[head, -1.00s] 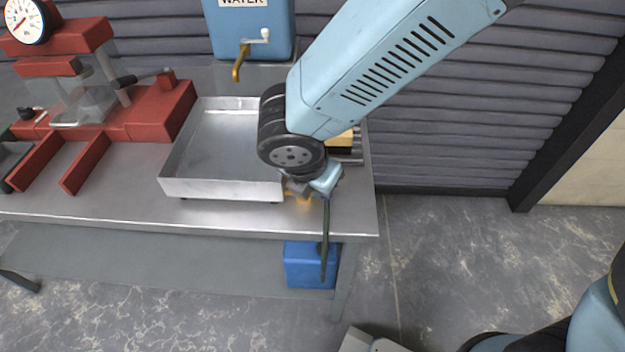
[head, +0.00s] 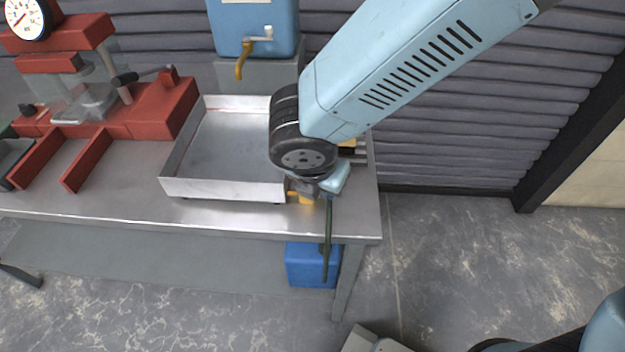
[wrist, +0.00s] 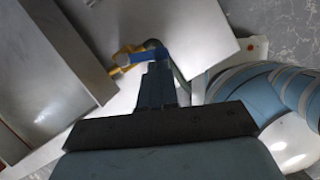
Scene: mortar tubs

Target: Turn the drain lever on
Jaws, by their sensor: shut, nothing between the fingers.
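A brass-yellow drain fitting (head: 303,198) sits at the front right corner of the metal tray (head: 222,188). It also shows in the wrist view (wrist: 121,64). A blue lever (wrist: 146,56) lies along the fitting, roughly in line with its pipe, in the wrist view. A dark green hose (head: 327,240) hangs from there over the table edge. My gripper (wrist: 157,70) is shut and empty, its tips in front of the lever in the picture. I cannot tell whether they touch it. In the head view my wrist hides the lever and fingertips.
A blue water tank (head: 252,22) with a brass tap (head: 240,66) stands behind the tray. A red press (head: 150,105) is on the left of the table. A blue container (head: 312,268) is below, at the hose. Floor right of the table is clear.

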